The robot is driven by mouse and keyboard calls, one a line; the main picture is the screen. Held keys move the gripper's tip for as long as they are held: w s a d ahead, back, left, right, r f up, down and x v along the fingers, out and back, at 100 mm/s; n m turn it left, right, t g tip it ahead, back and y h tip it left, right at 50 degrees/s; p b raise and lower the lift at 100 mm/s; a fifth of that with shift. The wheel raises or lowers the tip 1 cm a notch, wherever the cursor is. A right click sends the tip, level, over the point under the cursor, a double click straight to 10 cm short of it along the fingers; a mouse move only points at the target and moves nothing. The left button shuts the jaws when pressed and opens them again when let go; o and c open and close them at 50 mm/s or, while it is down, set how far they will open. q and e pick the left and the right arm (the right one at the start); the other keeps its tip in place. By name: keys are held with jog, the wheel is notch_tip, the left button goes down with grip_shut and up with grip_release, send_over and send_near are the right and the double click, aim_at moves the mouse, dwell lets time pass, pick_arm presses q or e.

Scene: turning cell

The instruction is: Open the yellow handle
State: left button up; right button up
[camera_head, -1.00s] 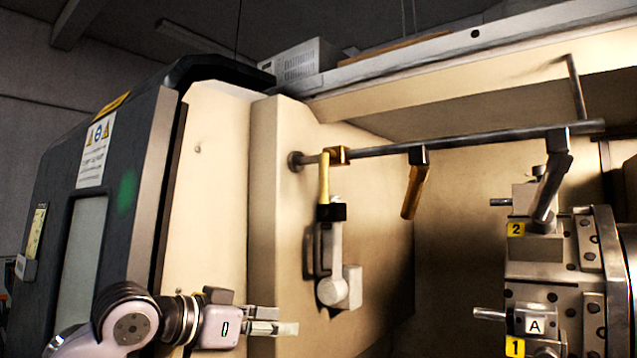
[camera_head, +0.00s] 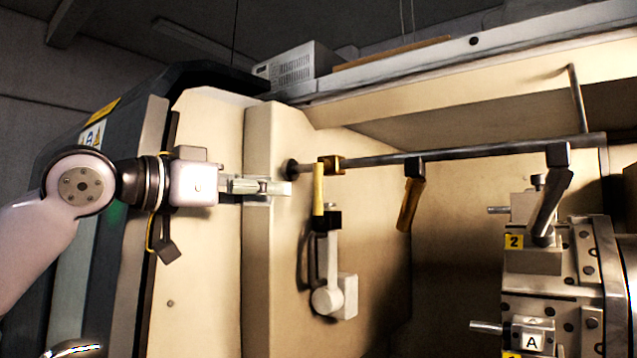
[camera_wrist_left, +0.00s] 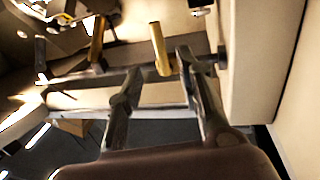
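A yellow handle (camera_head: 318,188) hangs upright from the left end of a grey bar, with a black block and a grey link below it. In the left wrist view, the yellow handle (camera_wrist_left: 159,48) shows beyond the gap between the fingertips, nearer the right-hand finger. My left gripper (camera_head: 283,188) points right at about the handle's height, a short way to its left. In the left wrist view, my left gripper (camera_wrist_left: 160,64) has its fingers apart, with nothing held. My right gripper is out of view.
A darker yellow handle (camera_head: 409,204) and a grey handle (camera_head: 551,205) hang further right on the bar (camera_head: 465,151). A cream machine wall (camera_head: 262,270) stands close behind my gripper. Metal blocks marked 2 and A (camera_head: 532,342) stand at the right.

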aim_at(318, 193)
pick_arm(q)
jog(key=p+x, duration=0.3)
jog(key=x, duration=0.6)
jog(key=shift+w+d+p, duration=0.2)
jog(key=shift+p, duration=0.1)
jog(key=shift+w+d, duration=0.35)
jog(key=shift+a, duration=0.1)
jog(key=shift+c, duration=0.5)
jog(key=shift+c, duration=0.7)
grip_shut()
